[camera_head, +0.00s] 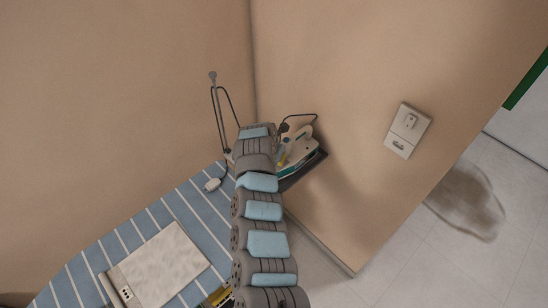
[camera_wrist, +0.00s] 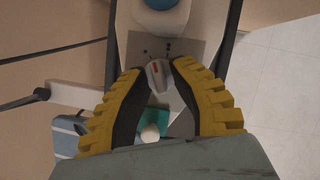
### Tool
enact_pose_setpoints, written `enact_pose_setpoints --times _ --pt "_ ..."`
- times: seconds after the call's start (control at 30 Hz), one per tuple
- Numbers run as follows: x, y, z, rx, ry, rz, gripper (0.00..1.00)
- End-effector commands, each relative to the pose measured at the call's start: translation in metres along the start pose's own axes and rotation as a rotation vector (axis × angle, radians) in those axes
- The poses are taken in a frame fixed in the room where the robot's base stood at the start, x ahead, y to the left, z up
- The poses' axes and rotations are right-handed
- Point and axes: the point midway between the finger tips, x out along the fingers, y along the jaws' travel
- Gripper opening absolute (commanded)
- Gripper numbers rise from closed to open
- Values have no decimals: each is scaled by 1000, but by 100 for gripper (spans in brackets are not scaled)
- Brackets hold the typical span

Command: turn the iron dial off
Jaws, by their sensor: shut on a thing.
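The iron (camera_head: 303,152), white with teal parts, rests on a dark stand at the end of the striped ironing board, partly hidden behind my arm. In the wrist view the iron's pale body (camera_wrist: 200,20) shows a grey plate with small dark marks. The small grey dial (camera_wrist: 158,76) with a red mark sits on this plate. My gripper (camera_wrist: 157,72) has its two yellow-and-black fingers on either side of the dial and is shut on it. The fingers hide part of the iron around the dial. In the head view my gripper's fingertips are not clear.
The ironing board (camera_head: 75,287) holds a folded pale cloth (camera_head: 165,265). A cord with a plug (camera_head: 213,184) hangs by a thin pole. A wall socket (camera_head: 408,130) is on the right wall. A dark blurred patch (camera_head: 467,202) lies on the floor at right.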

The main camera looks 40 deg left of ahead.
Motion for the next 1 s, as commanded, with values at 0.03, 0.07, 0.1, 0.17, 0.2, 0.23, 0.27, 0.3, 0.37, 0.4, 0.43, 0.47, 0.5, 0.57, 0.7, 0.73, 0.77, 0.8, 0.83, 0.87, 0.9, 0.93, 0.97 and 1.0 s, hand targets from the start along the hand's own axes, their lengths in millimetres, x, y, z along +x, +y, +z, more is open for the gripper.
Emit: enact_pose_setpoints --times 0.03,0.07,0.1,0.17,0.2,0.23,0.27,0.3,0.37,0.4,0.43,0.47,0.5,0.57,0.7,0.73,0.77,0.8,0.83,0.87,0.9,0.93,0.97,1.0 --pt "2 -3 -2 -33 5 14 0" --pt "2 -4 -1 -55 4 23 0" --pt "2 -3 -1 -87 3 36 0" --pt "2 -2 -1 -129 1 56 0" --pt "2 -3 0 -155 0 66 0" --pt "2 -3 0 -174 0 73 0" --pt "2 -3 0 -193 0 80 0" --pt "2 -3 0 -215 0 90 0" --pt "2 -4 0 -245 0 101 0" --pt "2 -4 0 -264 1 109 0" --pt "2 -3 0 -276 1 114 0" --pt "2 -3 0 -287 1 119 0" --pt "2 -4 0 -301 1 124 0" --pt "2 -4 0 -319 1 131 0" --pt "2 -3 -1 -345 2 142 0" --pt "2 -3 -1 -348 2 143 0" --pt "2 -3 -1 -350 2 144 0" --pt "2 -3 -1 -353 2 145 0" --pt "2 -3 -1 -354 2 145 0" --pt "2 -3 -1 -355 2 146 0" --pt "2 -3 -1 -356 2 146 0" --pt "2 -3 -1 -356 2 146 0" --pt "2 -3 -1 -356 2 146 0" --pt "2 -3 -1 -356 2 146 0"
